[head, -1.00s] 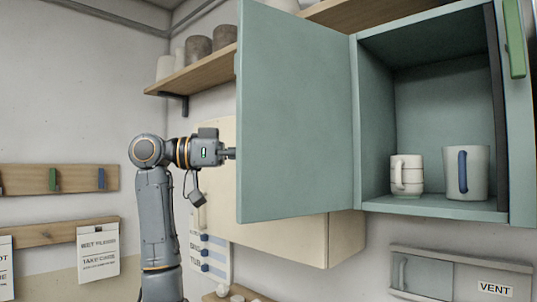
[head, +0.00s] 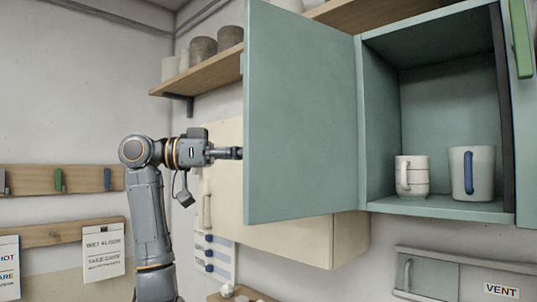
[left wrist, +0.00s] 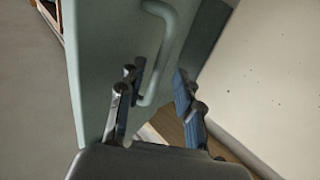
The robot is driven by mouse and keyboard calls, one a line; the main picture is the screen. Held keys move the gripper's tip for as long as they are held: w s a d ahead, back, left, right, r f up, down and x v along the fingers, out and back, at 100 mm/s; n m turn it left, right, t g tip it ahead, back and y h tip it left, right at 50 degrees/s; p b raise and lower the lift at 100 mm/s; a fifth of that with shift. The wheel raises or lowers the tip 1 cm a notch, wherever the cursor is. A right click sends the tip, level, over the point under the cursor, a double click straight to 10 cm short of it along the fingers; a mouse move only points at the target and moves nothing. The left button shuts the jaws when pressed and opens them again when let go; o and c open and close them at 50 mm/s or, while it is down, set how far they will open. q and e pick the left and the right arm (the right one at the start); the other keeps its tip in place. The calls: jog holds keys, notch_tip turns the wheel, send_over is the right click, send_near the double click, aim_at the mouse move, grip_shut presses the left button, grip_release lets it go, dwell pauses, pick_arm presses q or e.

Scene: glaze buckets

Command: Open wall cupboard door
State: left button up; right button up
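The teal wall cupboard door (head: 302,115) stands swung wide open to the left in the head view. The cupboard interior (head: 445,110) is exposed. The door's pale bar handle (left wrist: 160,50) shows in the left wrist view; in the head view it is hidden behind the door. My left gripper (head: 236,153) is at the door's left edge, its tips partly hidden by the door. In the left wrist view my left gripper's fingers (left wrist: 155,92) are spread apart, with the handle's lower end between them and no clear grip on it. My right gripper is not in view.
Stacked white cups (head: 411,176) and a mug with a blue handle (head: 483,173) stand inside the cupboard. A wooden shelf (head: 203,72) with pots is behind the door. A cream cabinet (head: 348,238) lies below. Free space is left of my arm.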

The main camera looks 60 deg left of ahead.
pick_arm(q)
jog(key=v, duration=1)
jog(key=shift+d, duration=0.1)
